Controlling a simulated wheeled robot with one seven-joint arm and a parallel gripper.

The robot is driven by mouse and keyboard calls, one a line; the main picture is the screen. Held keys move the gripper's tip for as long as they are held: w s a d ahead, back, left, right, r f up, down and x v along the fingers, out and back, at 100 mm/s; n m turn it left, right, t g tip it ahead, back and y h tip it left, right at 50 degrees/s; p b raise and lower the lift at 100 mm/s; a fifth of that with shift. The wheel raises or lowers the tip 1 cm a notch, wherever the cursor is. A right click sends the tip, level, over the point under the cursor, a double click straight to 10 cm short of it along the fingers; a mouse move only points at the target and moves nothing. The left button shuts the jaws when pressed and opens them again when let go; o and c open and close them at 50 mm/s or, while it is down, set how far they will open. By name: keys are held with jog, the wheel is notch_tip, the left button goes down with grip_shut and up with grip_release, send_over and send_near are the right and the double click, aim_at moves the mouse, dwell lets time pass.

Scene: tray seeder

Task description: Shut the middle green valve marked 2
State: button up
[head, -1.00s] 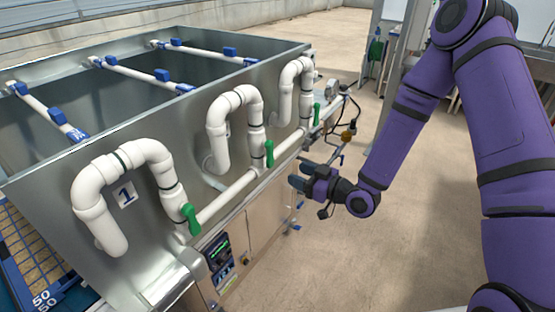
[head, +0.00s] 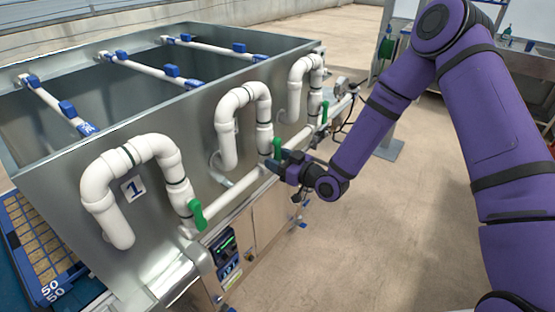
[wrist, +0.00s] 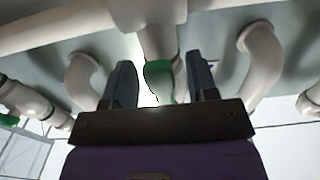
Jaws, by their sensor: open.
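The middle green valve handle (head: 277,148) stands upright on the second white pipe loop (head: 243,125), in the middle of the tank's front side. My gripper (head: 278,165) is at this handle, reaching in from the right. In the wrist view the green handle (wrist: 158,80) lies between the two open fingers of my gripper (wrist: 160,85). There is a visible gap on the left finger's side; contact on the right side cannot be told. The lower part of the handle is hidden by my gripper in the head view.
Another green handle (head: 197,214) is on the near loop beside the label 1 (head: 134,189). A third green handle (head: 325,112) is on the far loop. A horizontal white pipe (head: 235,196) runs below the loops. Open floor (head: 370,240) lies to the right.

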jog(key=shift+a, duration=0.1)
grip_shut()
jog(key=shift+w, duration=0.1)
